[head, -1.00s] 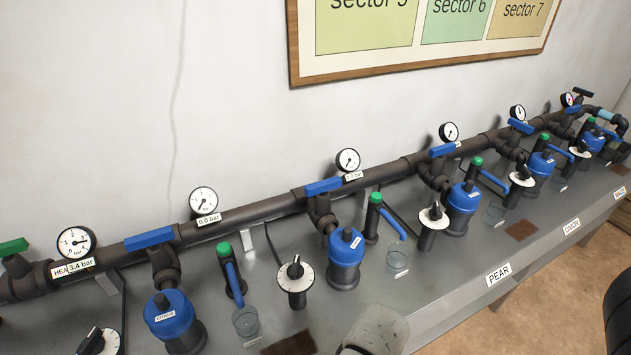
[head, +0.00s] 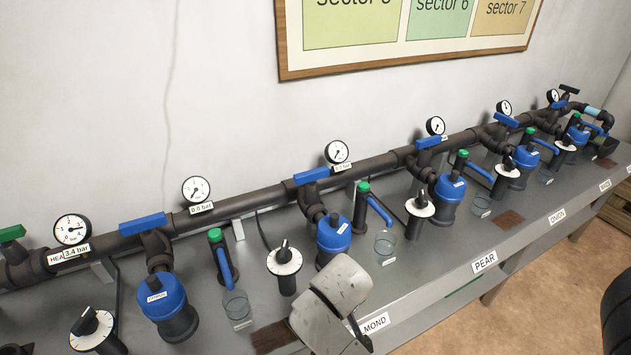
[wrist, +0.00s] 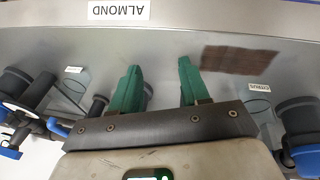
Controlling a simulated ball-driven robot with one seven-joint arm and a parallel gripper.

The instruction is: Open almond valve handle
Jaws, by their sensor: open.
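The ALMOND label (head: 372,325) is on the bench's front edge, partly covered by my arm in the head view. It also shows in the wrist view (wrist: 118,10). Behind it stands a blue-capped filter (head: 334,232). Above that filter, a blue valve handle (head: 312,176) sits on the dark pipe and lies roughly along it. My gripper (wrist: 158,80) has two green fingers, spread apart and empty, over the front of the bench. The blue pipe handle is not clear in the wrist view. The fingers cannot be made out in the head view.
A dial (head: 284,260), a green-topped tap with a blue lever (head: 376,208) and a clear cup (head: 385,246) stand close by. A pressure gauge (head: 337,152) rises behind the handle. A brown patch (wrist: 240,59) lies on the bench.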

